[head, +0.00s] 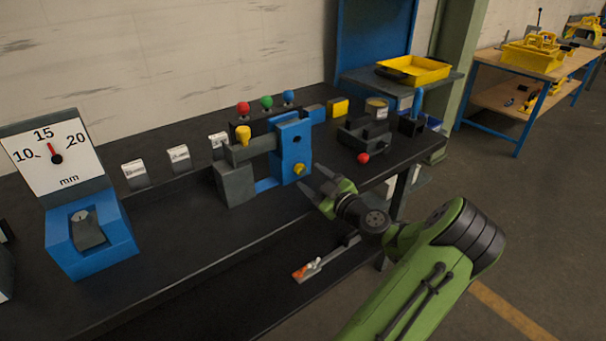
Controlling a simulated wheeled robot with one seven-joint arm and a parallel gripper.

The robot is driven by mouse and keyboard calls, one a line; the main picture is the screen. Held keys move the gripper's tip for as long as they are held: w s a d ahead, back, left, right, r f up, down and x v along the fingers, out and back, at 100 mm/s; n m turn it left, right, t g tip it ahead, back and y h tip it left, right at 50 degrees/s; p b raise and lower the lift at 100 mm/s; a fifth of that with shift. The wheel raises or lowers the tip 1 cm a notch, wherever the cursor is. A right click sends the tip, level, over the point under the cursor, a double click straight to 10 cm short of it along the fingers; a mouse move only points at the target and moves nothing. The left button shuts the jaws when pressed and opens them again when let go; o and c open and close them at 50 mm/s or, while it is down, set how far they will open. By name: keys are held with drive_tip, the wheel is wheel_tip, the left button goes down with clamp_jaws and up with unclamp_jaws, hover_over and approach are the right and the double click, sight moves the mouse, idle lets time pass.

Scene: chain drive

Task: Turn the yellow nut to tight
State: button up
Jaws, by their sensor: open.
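A small yellow nut (299,169) shows low on the near face of an upright blue block (291,140). The block stands on the black bench, part of a grey and blue fixture. My gripper (309,177) is open, at the end of my green arm. Its two grey fingers point left toward the nut. The fingertips are just right of the nut in the picture. I cannot tell whether they touch it. The nut's marking, if any, is too small to read.
A yellow knob (243,133) tops the fixture's grey bar. Red (243,107), green (266,102) and blue (288,96) knobs stand behind. A dark vice-like device (364,134) is to the right. A dial gauge (52,157) stands at the left.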

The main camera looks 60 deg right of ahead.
sight(304, 168)
drive_tip(key=x, duration=0.4)
drive_tip(key=shift+w+d, duration=0.15)
drive_tip(key=shift+w, duration=0.05)
drive_tip(key=c, duration=1.1)
drive_tip(key=shift+o, duration=0.2)
drive_tip(key=shift+m, duration=0.3)
drive_tip(key=m, duration=0.5)
drive_tip(key=shift+s+d+m, duration=0.1)
drive_tip(key=shift+d+m, duration=0.05)
drive_tip(key=shift+m, duration=0.15)
drive_tip(key=m+p, duration=0.1)
drive_tip(key=m, duration=0.5)
drive_tip(key=shift+s+d+p, duration=0.1)
drive_tip(key=shift+d+p, duration=0.1)
drive_tip(key=shift+p, duration=0.2)
drive_tip(key=o, duration=1.1)
drive_tip(key=shift+c, duration=0.2)
